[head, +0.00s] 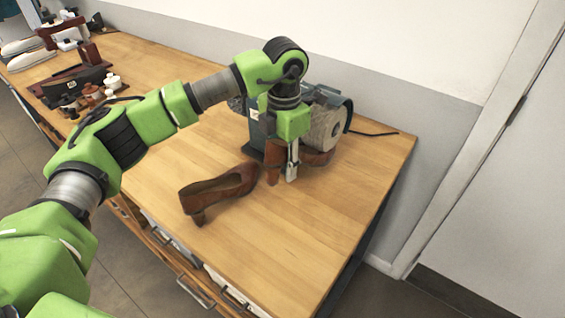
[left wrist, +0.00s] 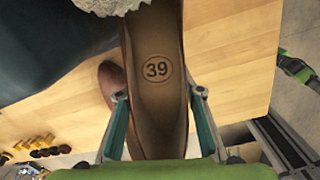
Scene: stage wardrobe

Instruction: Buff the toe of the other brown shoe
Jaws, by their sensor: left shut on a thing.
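My left gripper (head: 291,172) is shut on a brown heeled shoe (head: 316,157) at the buffing machine (head: 262,135). In the left wrist view the fingers of the left gripper (left wrist: 160,97) grip both sides of this shoe, whose insole (left wrist: 156,110) reads 39. The pale fluffy buffing wheel (head: 325,128) is close to the held shoe's front part; it overlaps the shoe at the top of the wrist view (left wrist: 103,6). I cannot tell whether they touch; the toe is hidden. A second brown shoe (head: 222,188) stands upright on the workbench, left of the held one. My right gripper is not in view.
The wooden workbench (head: 330,235) is clear in front and right of the machine. A black cord (head: 375,133) lies behind it. Brushes, small bottles (head: 112,82) and a dark case (head: 80,83) stand at the far left, with pale shoes (head: 30,60) beyond. A wall is behind.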

